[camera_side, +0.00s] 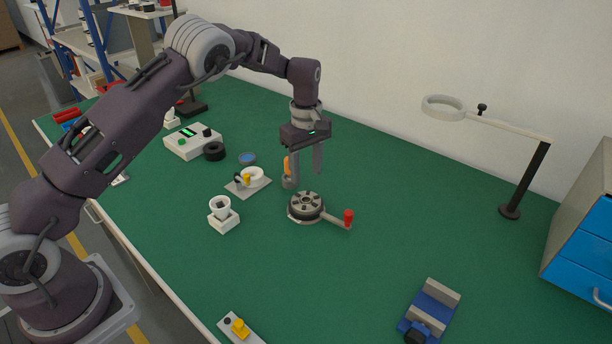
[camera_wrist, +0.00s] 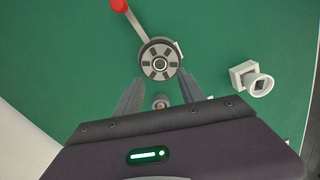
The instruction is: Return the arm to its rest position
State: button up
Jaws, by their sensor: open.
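My gripper (camera_side: 304,178) hangs fingers down above the green bench (camera_side: 400,220), with its two fingers apart and nothing visibly clamped. In the wrist view my gripper (camera_wrist: 161,80) shows its fingers spread on either side of a small round grey piece (camera_wrist: 161,103), whose height I cannot tell. A round dark slotted fixture (camera_side: 306,206) stands on the bench just below and in front of the fingers, its lever ending in a red knob (camera_side: 348,216). An orange item (camera_side: 286,165) shows partly hidden behind the left finger.
A white cup on a block (camera_side: 222,210) stands left of the fixture. A white ring on a plate (camera_side: 254,174), a black ring (camera_side: 214,151) and a box with a green display (camera_side: 192,141) lie farther left. A magnifier stand (camera_side: 525,185) and blue drawers (camera_side: 587,250) are at right.

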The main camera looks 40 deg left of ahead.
jog(key=s+d+r+m+t+h, duration=0.15)
jog(key=s+r+m, duration=0.25)
jog(key=s+r, duration=0.6)
jog(key=s+d+r+m+t, duration=0.1)
jog(key=s+r+m+t, duration=0.15)
jog(key=s+r, duration=0.75)
jog(key=s+r+m+t+y, duration=0.1)
jog(key=s+m, duration=0.7)
jog(key=s, duration=1)
jog(key=shift+d+r+m+t, duration=0.25)
jog(key=shift+d+m+t, duration=0.05)
jog(key=shift+m, duration=0.05)
